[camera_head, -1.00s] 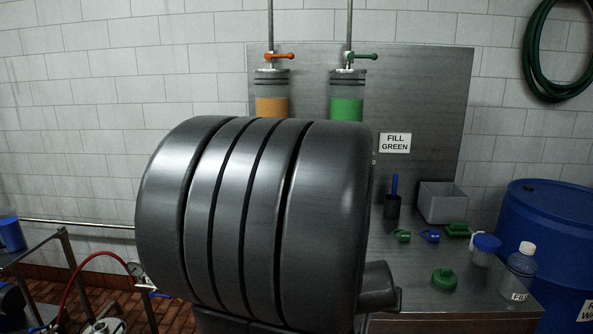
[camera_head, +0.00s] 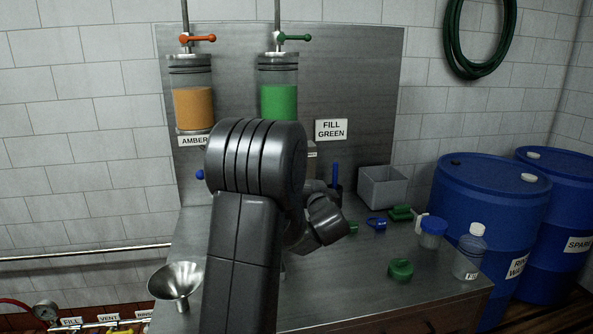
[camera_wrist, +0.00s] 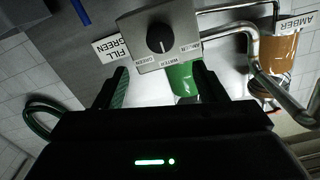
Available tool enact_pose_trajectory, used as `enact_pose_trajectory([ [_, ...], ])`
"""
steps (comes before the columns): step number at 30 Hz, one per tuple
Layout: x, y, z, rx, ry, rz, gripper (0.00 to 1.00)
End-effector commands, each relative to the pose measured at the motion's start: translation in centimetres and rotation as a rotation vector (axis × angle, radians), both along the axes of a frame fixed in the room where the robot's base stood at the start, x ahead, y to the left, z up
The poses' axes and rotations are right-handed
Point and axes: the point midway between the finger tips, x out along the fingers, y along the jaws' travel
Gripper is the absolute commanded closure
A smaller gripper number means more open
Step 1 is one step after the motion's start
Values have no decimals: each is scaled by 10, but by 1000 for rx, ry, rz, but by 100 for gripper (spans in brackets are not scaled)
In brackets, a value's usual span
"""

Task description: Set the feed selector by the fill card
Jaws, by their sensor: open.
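The fill card (camera_head: 331,130) on the steel back panel reads "FILL GREEN"; it also shows in the wrist view (camera_wrist: 112,48). The feed selector (camera_wrist: 160,38) is a black round knob with a white mark on a grey box, seen upside down in the wrist view. In the head view my arm hides most of the selector. My gripper (camera_wrist: 160,88) is open and empty, its two fingers apart, with the knob beyond them. I cannot tell the exact gap to the knob.
Amber (camera_head: 193,108) and green (camera_head: 279,100) cylinders hang on the panel. Pipes (camera_wrist: 250,50) run beside the selector box. A funnel (camera_head: 177,282), grey bin (camera_head: 382,187), green cap (camera_head: 401,269) and bottle (camera_head: 469,252) stand on the counter. Blue drums (camera_head: 490,215) stand at right.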

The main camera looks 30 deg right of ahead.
Motion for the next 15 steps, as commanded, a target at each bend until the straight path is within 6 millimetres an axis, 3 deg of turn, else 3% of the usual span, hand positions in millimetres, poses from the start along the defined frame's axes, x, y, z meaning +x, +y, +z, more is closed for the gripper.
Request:
enact_pose_trajectory([
  [9,68,-15,2,-1,2,2,36],
  [15,94,-22,1,-1,1,0,36],
])
